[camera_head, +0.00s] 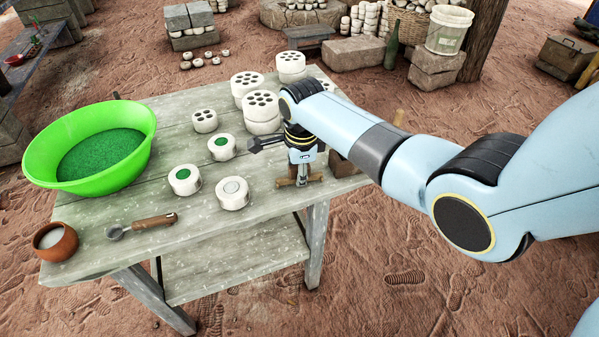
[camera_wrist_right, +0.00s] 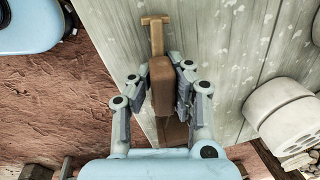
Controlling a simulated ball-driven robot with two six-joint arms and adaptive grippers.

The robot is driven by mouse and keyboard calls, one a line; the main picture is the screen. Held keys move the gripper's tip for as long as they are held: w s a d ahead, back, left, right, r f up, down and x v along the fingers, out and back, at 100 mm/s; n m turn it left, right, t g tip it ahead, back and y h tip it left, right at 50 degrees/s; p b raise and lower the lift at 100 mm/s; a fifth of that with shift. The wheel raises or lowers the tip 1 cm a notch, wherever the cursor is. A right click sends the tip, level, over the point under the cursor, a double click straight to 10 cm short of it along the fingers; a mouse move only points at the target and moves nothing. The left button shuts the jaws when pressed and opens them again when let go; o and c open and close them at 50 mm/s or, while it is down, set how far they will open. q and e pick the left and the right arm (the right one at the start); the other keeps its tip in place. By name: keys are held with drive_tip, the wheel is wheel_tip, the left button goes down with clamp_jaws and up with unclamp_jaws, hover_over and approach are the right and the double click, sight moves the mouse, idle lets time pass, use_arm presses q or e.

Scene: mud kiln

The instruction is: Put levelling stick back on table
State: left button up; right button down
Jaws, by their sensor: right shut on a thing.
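My right gripper (camera_head: 300,170) is over the right front part of the weathered wooden table (camera_head: 250,240). In the wrist view my right gripper (camera_wrist_right: 162,85) is shut on the brown grip of the levelling stick (camera_wrist_right: 161,78). A lighter shaft with a short crossbar extends beyond the fingertips. In the head view the stick's crossbar (camera_head: 299,182) shows below the fingers, near the tabletop. I cannot tell whether it touches the wood. The gripper hides much of the stick there. My left gripper is not in view.
A green basin (camera_head: 95,148) stands at the table's left, with an orange pot (camera_head: 55,241) and a scoop (camera_head: 142,226) in front. White perforated cylinders (camera_head: 262,105) stand behind my gripper. Filled moulds (camera_head: 232,192) stand left of it. A dark brown block (camera_head: 343,163) lies on its right.

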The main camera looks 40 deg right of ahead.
drive_tip(key=shift+f, duration=0.15)
drive_tip(key=c, duration=1.2)
unclamp_jaws()
drive_tip(key=shift+o, duration=0.2)
drive_tip(key=o, duration=0.5)
wheel_tip(320, 180, up, 6)
drive_tip(key=p, duration=0.6)
drive_tip(key=shift+p, duration=0.3)
